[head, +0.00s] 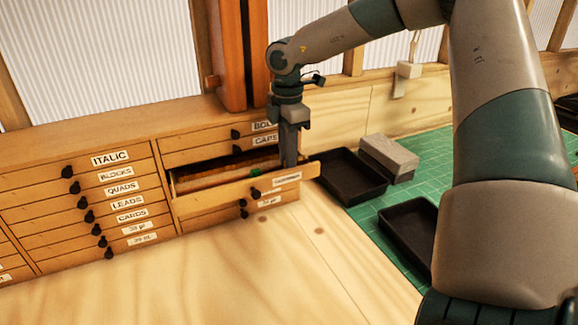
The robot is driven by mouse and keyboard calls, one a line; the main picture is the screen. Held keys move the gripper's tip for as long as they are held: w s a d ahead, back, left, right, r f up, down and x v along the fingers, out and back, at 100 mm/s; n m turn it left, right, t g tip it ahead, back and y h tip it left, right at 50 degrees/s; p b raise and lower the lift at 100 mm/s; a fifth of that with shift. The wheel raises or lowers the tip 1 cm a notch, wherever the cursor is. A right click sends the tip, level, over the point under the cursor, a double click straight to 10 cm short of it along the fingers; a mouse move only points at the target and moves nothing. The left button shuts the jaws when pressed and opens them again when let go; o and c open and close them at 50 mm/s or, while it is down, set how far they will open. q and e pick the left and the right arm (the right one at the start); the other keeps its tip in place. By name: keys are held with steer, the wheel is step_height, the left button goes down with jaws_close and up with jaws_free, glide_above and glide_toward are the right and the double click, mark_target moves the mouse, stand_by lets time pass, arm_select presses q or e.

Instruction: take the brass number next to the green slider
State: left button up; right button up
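A drawer (243,190) in the right column of the wooden cabinet stands pulled open. A small green piece (256,172), which may be the green slider, shows inside it near its right end. My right gripper (288,162) points down at the right end of the open drawer, close beside the green piece. Its fingertips are partly hidden behind the drawer front, so I cannot tell whether it is open or shut. No brass number can be made out; the drawer's inside is mostly hidden by its front. My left gripper is not in view.
The cabinet's left column (90,200) has several closed, labelled drawers with black knobs. To the right lie a black tray (350,178), a grey block (389,157) and a second black tray (408,226) on a green mat (440,150). The wooden tabletop (230,275) in front is clear.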

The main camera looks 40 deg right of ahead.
jaws_close()
steer(key=shift+r, duration=0.1)
